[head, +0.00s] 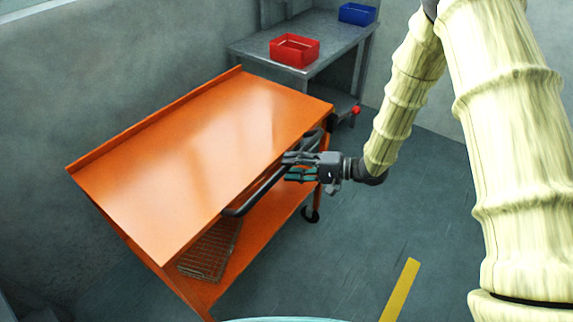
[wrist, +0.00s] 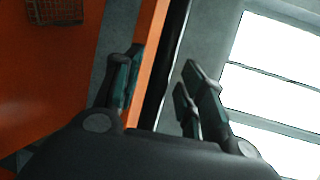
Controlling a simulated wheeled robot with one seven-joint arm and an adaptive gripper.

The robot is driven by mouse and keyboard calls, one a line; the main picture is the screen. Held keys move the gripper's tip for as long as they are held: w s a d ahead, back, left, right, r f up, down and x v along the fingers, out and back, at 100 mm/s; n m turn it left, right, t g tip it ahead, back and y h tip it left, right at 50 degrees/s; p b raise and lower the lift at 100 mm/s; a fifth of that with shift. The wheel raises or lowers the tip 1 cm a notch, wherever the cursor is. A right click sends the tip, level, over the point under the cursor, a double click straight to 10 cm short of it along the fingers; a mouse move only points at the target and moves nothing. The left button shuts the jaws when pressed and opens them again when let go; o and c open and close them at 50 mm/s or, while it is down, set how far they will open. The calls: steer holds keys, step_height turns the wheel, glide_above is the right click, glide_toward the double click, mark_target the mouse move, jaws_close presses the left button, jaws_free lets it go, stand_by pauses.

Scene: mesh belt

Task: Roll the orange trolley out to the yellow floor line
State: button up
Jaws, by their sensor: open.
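The orange trolley (head: 190,140) stands by the left wall in the head view, with a flat top, a lower shelf and a dark caster at its right end. A dark bar handle (head: 257,193) runs along its near side. In the wrist view the handle (wrist: 175,55) shows as a dark bar beside the orange top edge. My gripper (head: 289,167) is open at the trolley's near side, close to the handle. In the wrist view its fingers (wrist: 162,65) lie either side of the bar; contact cannot be told. The yellow floor line (head: 401,290) lies at lower right.
A grey metal table (head: 262,47) stands behind the trolley, bearing a red bin (head: 294,52) and a blue bin (head: 357,14). A wire basket (head: 208,252) sits on the trolley's lower shelf. The floor between trolley and yellow line looks clear.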

steer(key=shift+x, duration=0.95)
jaws_close()
